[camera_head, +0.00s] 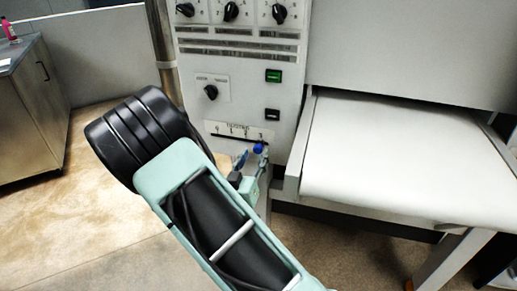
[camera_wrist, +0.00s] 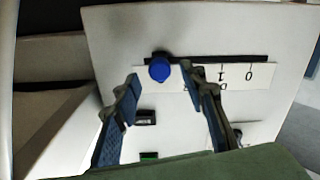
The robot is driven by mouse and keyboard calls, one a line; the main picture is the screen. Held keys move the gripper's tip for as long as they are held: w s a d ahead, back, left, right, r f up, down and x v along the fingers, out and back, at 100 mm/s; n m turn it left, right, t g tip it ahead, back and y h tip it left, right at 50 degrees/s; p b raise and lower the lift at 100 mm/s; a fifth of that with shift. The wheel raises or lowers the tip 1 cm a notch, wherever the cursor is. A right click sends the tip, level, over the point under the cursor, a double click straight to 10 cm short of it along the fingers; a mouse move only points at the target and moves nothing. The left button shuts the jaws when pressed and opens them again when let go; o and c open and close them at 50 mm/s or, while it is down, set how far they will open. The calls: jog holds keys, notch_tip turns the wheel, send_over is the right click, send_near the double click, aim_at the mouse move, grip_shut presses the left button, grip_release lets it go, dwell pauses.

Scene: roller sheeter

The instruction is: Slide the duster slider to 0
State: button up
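The duster slider's blue knob (camera_head: 259,148) stands at the right end of its dark slot, by the 3 on the white scale strip (camera_head: 228,128). In the wrist view the blue knob (camera_wrist: 160,69) is at the left end of the slot, and the 0 and 1 (camera_wrist: 235,74) show upside down to its right. My gripper (camera_wrist: 160,76) is open, with one fingertip on each side of the knob and a gap to both. In the head view my gripper (camera_head: 247,163) is just below the knob, partly hidden by my arm.
The control panel (camera_head: 290,60) carries black rotary knobs (camera_head: 231,11), a green button (camera_head: 273,76) and a black button (camera_head: 272,115) above the slider. A white sheeter table (camera_head: 390,150) juts out at the right. The floor at the left is clear.

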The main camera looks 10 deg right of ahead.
aim_at(257, 150)
jog(key=shift+x, duration=2.35)
jog(key=shift+c, duration=0.3)
grip_shut()
